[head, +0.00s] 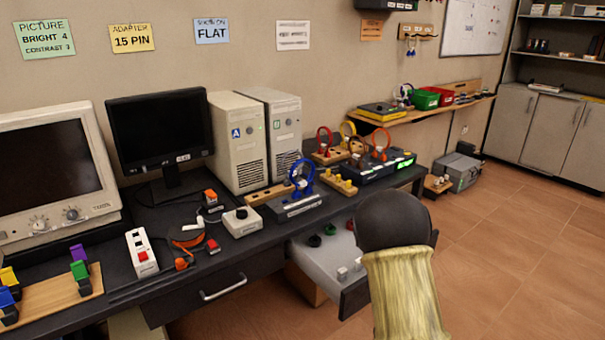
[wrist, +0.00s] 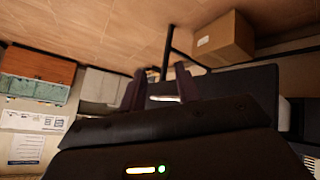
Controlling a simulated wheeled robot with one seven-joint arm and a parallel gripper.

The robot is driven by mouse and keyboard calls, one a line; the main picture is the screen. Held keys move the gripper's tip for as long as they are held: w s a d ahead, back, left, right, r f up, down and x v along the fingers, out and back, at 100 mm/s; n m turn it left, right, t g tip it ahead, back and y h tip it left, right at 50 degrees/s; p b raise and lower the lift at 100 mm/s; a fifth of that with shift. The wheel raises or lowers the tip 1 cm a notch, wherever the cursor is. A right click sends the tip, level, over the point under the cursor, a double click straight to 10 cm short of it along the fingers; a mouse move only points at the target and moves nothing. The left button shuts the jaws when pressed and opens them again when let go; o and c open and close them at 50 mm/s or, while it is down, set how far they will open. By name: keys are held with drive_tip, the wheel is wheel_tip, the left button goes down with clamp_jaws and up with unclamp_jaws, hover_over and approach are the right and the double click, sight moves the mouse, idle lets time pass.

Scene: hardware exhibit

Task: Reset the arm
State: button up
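My arm stands at the lower right of the head view, showing a dark rounded joint and a pale yellowish sleeve. It is in front of the desk's right part, and my gripper cannot be made out there. In the wrist view my gripper (wrist: 159,84) shows two dark fingers with a gap between them. It is open, and no held object shows between the fingers. The wrist picture is tilted, with the tiled floor at its top and a dark panel behind the fingers.
The black desk (head: 130,275) holds monitors, two computer towers (head: 238,142) and several small devices. A pale-topped drawer (head: 320,255) stands out below it, partly behind my arm. A cardboard box (wrist: 225,40) shows in the wrist view. The tiled floor (head: 510,265) at right is clear.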

drive_tip(key=s+a+r+g+y, duration=0.5)
drive_tip(key=s+a+r, duration=0.5)
drive_tip(key=s+r, duration=0.45)
drive_tip(key=w+p+v, duration=0.2)
drive_tip(key=p+v, duration=0.8)
drive_tip(key=w+r+p+v, duration=0.1)
drive_tip(key=w+p+v, duration=0.1)
drive_tip(key=p+v, duration=0.7)
drive_tip(key=shift+a+r+n+p, duration=0.25)
drive_tip(key=shift+r+n+p, duration=0.15)
drive_tip(key=shift+p, duration=0.7)
